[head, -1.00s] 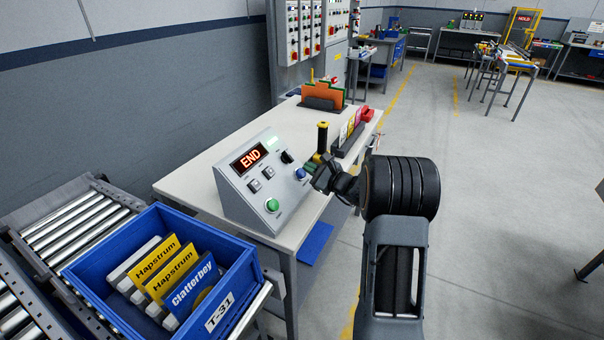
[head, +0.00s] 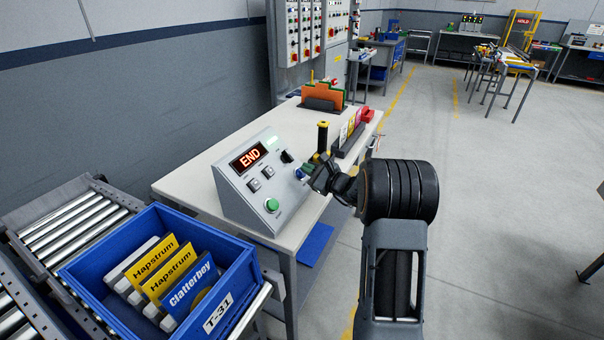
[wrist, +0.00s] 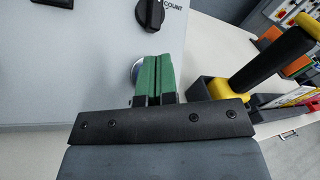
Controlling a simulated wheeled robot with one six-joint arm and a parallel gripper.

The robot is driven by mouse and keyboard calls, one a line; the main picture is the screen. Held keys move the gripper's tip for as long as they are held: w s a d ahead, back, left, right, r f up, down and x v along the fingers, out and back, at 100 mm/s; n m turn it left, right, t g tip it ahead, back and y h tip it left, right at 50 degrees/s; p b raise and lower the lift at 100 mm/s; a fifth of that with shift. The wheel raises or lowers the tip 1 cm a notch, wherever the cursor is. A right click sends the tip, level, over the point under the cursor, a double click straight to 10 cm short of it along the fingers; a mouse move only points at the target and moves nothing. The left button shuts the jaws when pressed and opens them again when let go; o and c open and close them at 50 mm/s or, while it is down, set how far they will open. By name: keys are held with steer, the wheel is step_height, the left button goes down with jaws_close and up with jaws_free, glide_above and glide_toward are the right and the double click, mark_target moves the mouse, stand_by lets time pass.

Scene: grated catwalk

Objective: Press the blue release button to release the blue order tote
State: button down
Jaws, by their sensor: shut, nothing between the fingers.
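The sloped grey control box (head: 240,200) stands on the table, and its red display reads "END". The blue button (head: 299,173) is at its right side, partly hidden by my gripper (head: 307,169). In the wrist view, the blue button (wrist: 137,70) shows as a thin edge left of the green fingertips of my gripper (wrist: 158,62). The fingers are shut together and empty, and overlap the button. I cannot tell whether they touch it. The blue order tote (head: 222,302), labelled T-31, sits on rollers at lower left, holding yellow and blue "Hapstrum" and "Clatterbey" packs.
A green button (head: 271,205) and black knob (head: 287,156) are on the same panel. A yellow-black upright handle (head: 322,138) stands close behind my gripper. A card rack (head: 348,138) is beyond it.

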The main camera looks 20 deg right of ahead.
steer(key=shift+w+a+f+b, duration=0.35)
steer(key=shift+f+b, duration=0.25)
steer(key=shift+b, duration=0.1)
stand_by(0.6)
steer(key=shift+r, duration=0.1)
steer(key=shift+s+d+r+p, duration=0.45)
steer(key=shift+s+d+r, duration=0.15)
steer(key=shift+r, duration=0.3)
steer(key=s+d+r+p, duration=0.1)
steer(key=s+d+r, duration=0.1)
steer(key=r, duration=0.1)
steer(key=shift+s+d+r+p, duration=0.15)
steer(key=shift+s+r+p, duration=0.05)
steer(key=shift+s+p, duration=0.2)
stand_by(0.3)
steer(key=shift+w+f, duration=0.1)
stand_by(0.6)
